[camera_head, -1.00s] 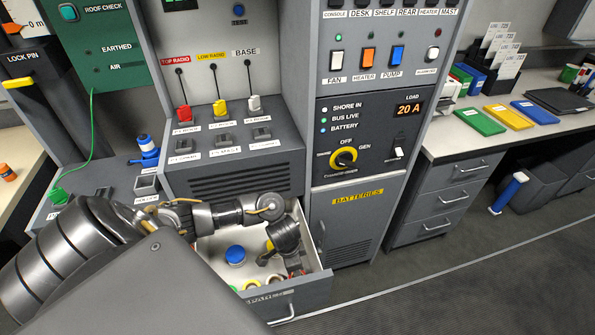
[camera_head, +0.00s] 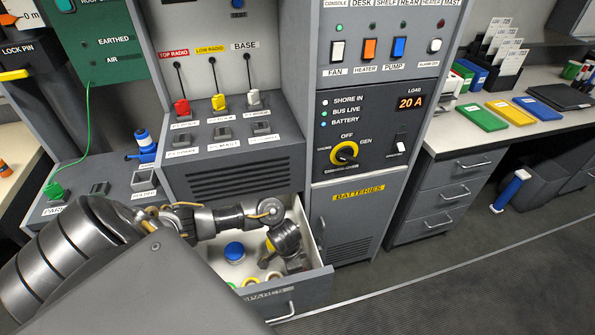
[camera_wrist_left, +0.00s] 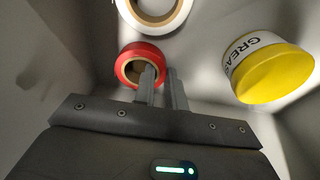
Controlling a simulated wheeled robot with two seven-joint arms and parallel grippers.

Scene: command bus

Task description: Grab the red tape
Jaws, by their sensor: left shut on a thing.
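The red tape (camera_wrist_left: 124,66) is a red roll with a brown core, in the open drawer (camera_head: 322,281) under the grey console. My left gripper (camera_wrist_left: 162,76) reaches down into the drawer. In the left wrist view one finger is inside the roll's hole and the other is outside its right side, so it is shut on the roll's wall. In the head view my left arm comes in from the left and the gripper hides most or all of the red tape. My right gripper is not in view.
A white tape roll (camera_wrist_left: 182,12) lies close to the red tape. A yellow-lidded grease tin (camera_wrist_left: 272,72) stands right of the fingers in the wrist view. A blue round item (camera_head: 234,251) is left in the drawer. The drawer's walls surround the gripper.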

